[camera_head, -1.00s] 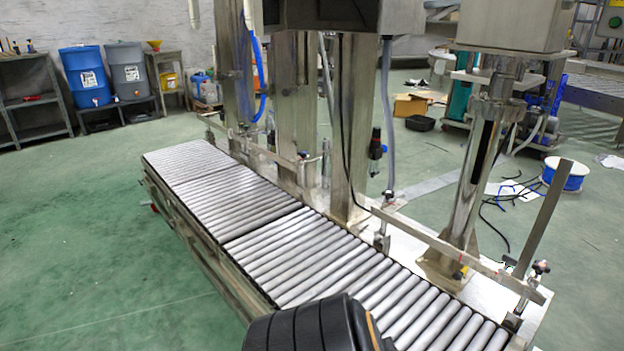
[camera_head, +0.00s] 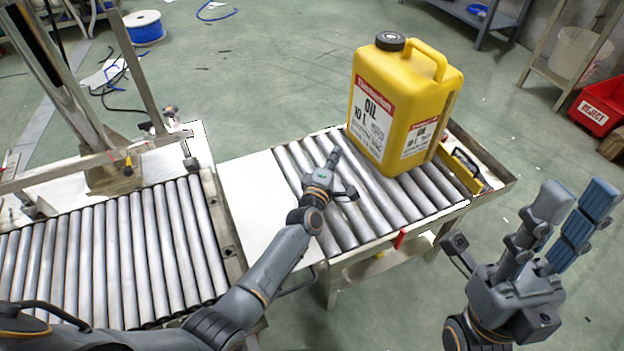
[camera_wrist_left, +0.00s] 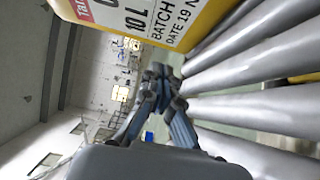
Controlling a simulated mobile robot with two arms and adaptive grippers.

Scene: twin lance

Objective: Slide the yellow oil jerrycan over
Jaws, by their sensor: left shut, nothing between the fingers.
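The yellow oil jerrycan (camera_head: 402,105) stands upright on the right-hand roller table (camera_head: 345,245), with a dark cap and a label reading OIL. Its label side also fills the top of the left wrist view (camera_wrist_left: 150,22). My left gripper (camera_head: 335,155) is shut and empty, low over the rollers just left of the jerrycan. A small gap seems to lie between them; contact cannot be told. The left wrist view shows its closed fingers (camera_wrist_left: 160,80) beside the jerrycan's lower part. My right gripper (camera_head: 578,215) is open and empty, off the table's right front side.
A left roller conveyor (camera_head: 110,255) and a white plate (camera_head: 255,195) lie left of the roller table. A yellow-edged stop (camera_head: 468,170) stands at its right end. A red bin (camera_head: 598,105) is at the far right. Rollers in front of the jerrycan are clear.

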